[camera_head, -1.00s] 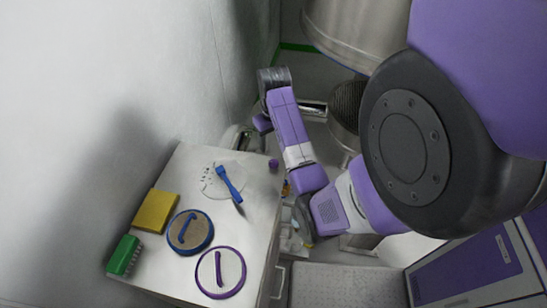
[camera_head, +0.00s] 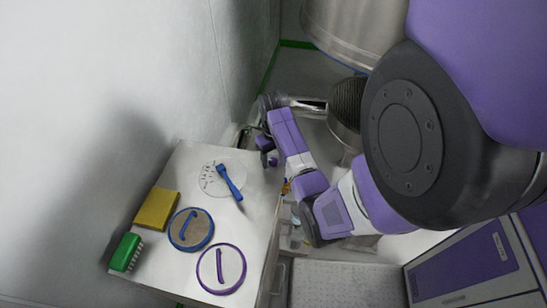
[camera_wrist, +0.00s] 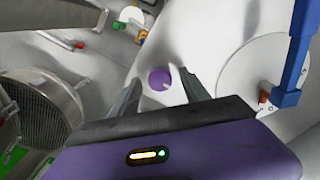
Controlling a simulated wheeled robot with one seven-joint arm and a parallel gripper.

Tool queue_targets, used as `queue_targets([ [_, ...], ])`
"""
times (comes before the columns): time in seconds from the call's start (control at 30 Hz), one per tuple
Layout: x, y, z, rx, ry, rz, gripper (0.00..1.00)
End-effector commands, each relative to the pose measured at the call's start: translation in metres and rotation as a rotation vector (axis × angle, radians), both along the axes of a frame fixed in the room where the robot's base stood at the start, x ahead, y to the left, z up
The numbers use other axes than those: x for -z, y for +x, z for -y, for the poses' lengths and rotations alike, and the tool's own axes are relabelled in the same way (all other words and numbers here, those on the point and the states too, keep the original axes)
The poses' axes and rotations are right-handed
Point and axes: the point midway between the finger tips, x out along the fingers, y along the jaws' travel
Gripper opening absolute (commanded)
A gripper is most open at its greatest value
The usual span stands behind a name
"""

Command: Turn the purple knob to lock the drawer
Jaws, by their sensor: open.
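The purple knob (camera_wrist: 159,78) is a small round piece on the white cabinet top. In the wrist view it lies between and just beyond the fingertips of my gripper (camera_wrist: 161,86), which is open with one finger to either side and nothing held. I cannot tell whether the fingers reach down around the knob. In the head view the knob (camera_head: 273,161) is near the right edge of the cabinet top (camera_head: 240,265), just below the end of my arm, which hides the fingers. Whether the drawer is fully shut is unclear.
On the cabinet top are a blue-handled tool on a round white plate (camera_head: 208,180), a blue-rimmed disc (camera_head: 191,229), a purple-rimmed disc (camera_head: 221,269), a yellow block (camera_head: 156,209) and a green brush (camera_head: 126,252). A perforated metal drum (camera_wrist: 36,110) stands beside the cabinet.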

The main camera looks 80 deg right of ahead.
Motion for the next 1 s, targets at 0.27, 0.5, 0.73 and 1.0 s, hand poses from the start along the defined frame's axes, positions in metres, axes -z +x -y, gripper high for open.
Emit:
queue_targets([
  [0.27, -0.0004, 0.0001, 0.0001, 0.000, 0.000, 0.000, 0.15],
  [0.5, -0.0006, 0.0001, 0.0000, 0.003, 0.000, 0.000, 0.00],
  [0.73, -0.0008, 0.0007, -0.0001, 0.057, 0.001, 0.001, 0.00],
  [1.0, -0.0010, 0.0010, -0.0002, 0.241, -0.001, 0.001, 0.00],
])
